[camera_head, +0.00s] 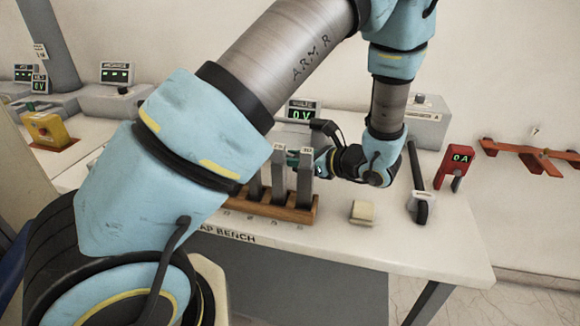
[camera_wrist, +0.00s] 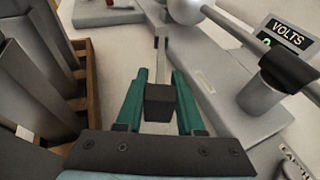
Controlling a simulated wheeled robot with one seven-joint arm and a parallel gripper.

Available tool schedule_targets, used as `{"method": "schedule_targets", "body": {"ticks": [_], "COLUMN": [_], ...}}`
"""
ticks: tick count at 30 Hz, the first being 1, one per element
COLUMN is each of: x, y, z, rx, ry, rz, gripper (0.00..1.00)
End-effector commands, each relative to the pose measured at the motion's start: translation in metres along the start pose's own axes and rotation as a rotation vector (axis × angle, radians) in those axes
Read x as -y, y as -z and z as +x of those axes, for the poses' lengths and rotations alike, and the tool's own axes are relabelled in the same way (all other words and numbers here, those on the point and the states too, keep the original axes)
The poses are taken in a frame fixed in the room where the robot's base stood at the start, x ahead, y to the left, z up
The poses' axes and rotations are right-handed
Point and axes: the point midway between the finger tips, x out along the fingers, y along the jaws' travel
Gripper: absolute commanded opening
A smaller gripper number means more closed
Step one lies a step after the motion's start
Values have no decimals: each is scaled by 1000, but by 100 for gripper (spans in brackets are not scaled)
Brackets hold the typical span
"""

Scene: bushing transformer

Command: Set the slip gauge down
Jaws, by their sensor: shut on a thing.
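My gripper (camera_wrist: 160,76) has two teal fingers, shut on a dark grey block with a narrow grey strip running ahead of it. I take this to be the slip gauge (camera_wrist: 160,100). In the head view my gripper (camera_head: 294,158) is behind the rack's upright grey pieces, and the held gauge cannot be made out there. The wooden rack (camera_head: 308,214) stands near the bench's front edge and shows at the left of the wrist view (camera_wrist: 92,104). Whether the held gauge touches anything below is unclear.
On the bench (camera_head: 330,240), a cream block (camera_head: 362,211) lies right of the rack. A "VOLTS" display (camera_wrist: 290,32) and grey fitting (camera_wrist: 268,105) stand at the wrist view's right. The front right bench is clear.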

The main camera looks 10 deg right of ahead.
Motion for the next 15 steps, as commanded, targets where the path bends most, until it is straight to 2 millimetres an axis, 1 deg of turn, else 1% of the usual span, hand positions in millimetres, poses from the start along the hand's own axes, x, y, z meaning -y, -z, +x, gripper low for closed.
{"method": "schedule_targets", "body": {"ticks": [6, 8, 11, 15], "x": [-1, -1, 0, 0], "y": [25, 30, 34, 35], "z": [9, 11, 12, 12], "rx": [3, 2, 2, 1], "ry": [-2, -2, -2, -1], "rz": [3, 3, -1, -1], "gripper": [0, 0, 0, 0]}}
